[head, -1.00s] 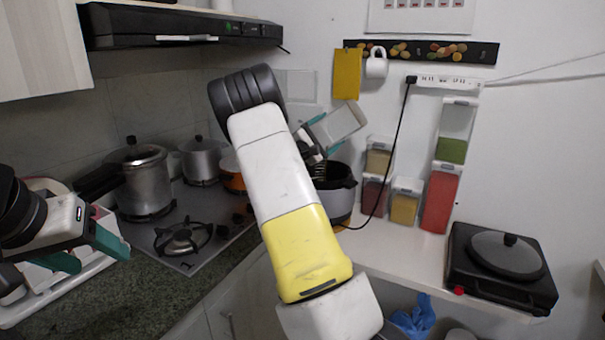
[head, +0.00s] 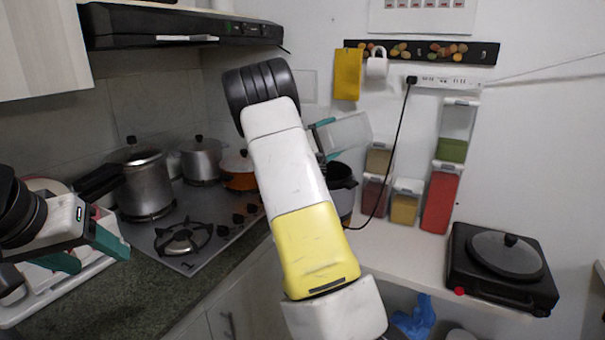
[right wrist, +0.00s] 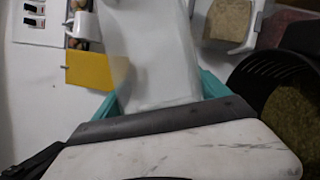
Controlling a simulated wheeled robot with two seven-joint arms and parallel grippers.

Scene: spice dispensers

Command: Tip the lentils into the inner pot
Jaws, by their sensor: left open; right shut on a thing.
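My right gripper (head: 328,141) is shut on a clear, pale container (head: 348,133), which it holds tilted above the cooker. The container fills the upper middle of the right wrist view (right wrist: 155,45) and looks empty. The dark inner pot (right wrist: 246,85) is at the right of that view, with greenish-brown lentils (right wrist: 293,112) inside. In the head view the cooker (head: 343,190) stands on the white counter, partly hidden by my right arm. My left gripper (head: 90,250) is open and empty at the far left, over the dish rack.
Spice dispensers (head: 440,198) stand against the wall right of the cooker. A black hot plate (head: 500,285) with a lid is at the far right. The stove (head: 190,225) with several pots is at left. A black cable (head: 397,150) hangs behind the cooker.

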